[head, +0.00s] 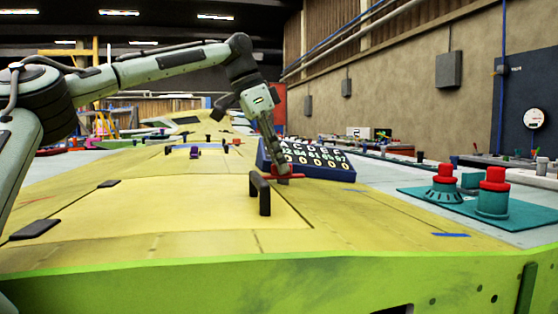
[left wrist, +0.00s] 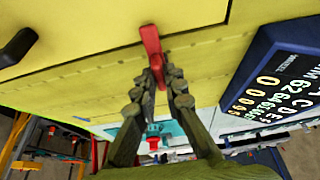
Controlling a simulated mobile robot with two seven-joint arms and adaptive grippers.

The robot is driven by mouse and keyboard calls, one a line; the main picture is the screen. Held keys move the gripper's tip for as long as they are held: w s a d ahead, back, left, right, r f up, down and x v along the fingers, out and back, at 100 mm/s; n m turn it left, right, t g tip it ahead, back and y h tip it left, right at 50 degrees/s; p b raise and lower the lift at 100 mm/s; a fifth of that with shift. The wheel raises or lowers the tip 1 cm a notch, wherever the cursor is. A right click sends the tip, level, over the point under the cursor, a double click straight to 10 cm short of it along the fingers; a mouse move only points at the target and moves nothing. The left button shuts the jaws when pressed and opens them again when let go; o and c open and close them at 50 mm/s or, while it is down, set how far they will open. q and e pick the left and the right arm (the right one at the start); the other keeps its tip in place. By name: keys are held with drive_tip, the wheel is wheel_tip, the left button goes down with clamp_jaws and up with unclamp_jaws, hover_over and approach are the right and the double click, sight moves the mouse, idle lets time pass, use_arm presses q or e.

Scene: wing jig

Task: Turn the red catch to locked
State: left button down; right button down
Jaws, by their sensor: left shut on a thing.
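The red catch (left wrist: 151,42) lies across the edge of a yellow panel (left wrist: 90,28) in the left wrist view. Its near end sits between the fingertips of my left gripper (left wrist: 160,88), which is shut on it. In the head view my left gripper (head: 283,178) points down at the yellow surface, behind a black handle (head: 260,195). Only small red bits of the catch show there, around the fingertips; most of it is hidden. I cannot read any locked or unlocked marking. My right gripper is not in view.
A dark blue board (head: 265,160) with white letters and numbers stands close beside the gripper. Two teal fixtures with red tops, one here (head: 493,202), stand on a teal mat (head: 420,196) at right. Another black handle (head: 36,229) lies at left. The yellow surface between is mostly clear.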

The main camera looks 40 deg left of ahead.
use_arm(q)
drive_tip(key=c, duration=1.6)
unclamp_jaws()
drive_tip(key=v, duration=1.2)
